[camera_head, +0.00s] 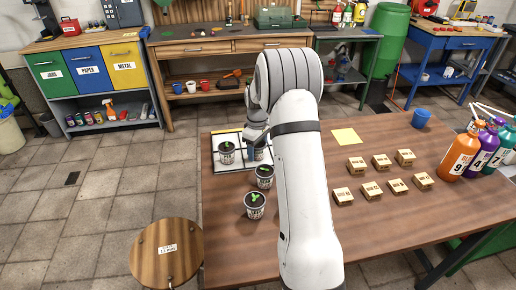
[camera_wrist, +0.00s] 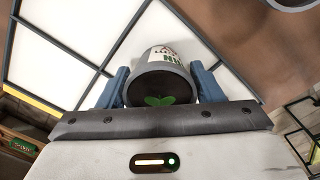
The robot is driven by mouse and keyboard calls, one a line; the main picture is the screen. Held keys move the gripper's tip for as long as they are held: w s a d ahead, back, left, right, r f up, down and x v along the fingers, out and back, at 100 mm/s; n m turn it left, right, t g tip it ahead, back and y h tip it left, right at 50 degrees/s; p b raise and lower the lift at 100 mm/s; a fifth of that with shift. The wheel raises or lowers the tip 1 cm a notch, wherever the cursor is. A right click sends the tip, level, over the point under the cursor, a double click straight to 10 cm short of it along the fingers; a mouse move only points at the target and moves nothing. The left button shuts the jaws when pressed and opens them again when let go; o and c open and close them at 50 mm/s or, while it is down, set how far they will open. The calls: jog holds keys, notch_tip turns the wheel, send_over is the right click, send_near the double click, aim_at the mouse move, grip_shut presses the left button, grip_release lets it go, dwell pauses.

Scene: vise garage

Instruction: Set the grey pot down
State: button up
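The grey pot (camera_wrist: 161,75) has a printed label, dark soil and a small green sprout. It sits between the two blue fingers of my gripper (camera_wrist: 161,88), which appear closed on its sides. I cannot tell whether the held pot touches the tray.
Two more potted sprouts, one by the tray's front edge (camera_head: 264,178) and one nearer (camera_head: 254,207), stand on the brown table (camera_head: 400,222). Several small wooden blocks (camera_head: 380,162), a yellow sheet (camera_head: 346,136) and a blue cup (camera_head: 421,118) lie right of my arm. Colored bottles (camera_head: 459,157) stand far right.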

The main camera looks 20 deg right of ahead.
jog(key=o, duration=0.3)
jog(key=shift+o, duration=0.2)
notch_tip(320, 180, up, 11)
jog(key=shift+r, duration=0.1)
jog(key=s+a+r+m, duration=0.1)
jog(key=s+a+r, duration=0.2)
jog(key=s, duration=0.2)
jog(key=s+a+r+m+t, duration=0.1)
jog(key=s+a+r, duration=0.2)
jog(key=s, duration=0.3)
jog(key=s+a+r+m, duration=0.1)
jog(key=s+a+r, duration=0.15)
jog(key=s, duration=0.25)
jog(key=s+a+f+m, duration=0.1)
jog(key=s+a+m, duration=0.1)
jog(key=s, duration=0.6)
jog(key=s+a+f+m+t, duration=0.1)
jog(key=s+a+f, duration=0.1)
jog(key=s, duration=0.7)
jog(key=shift+a+f+m, duration=0.15)
jog(key=shift+f+m, duration=0.05)
jog(key=shift+m, duration=0.2)
jog(key=shift+s, duration=0.1)
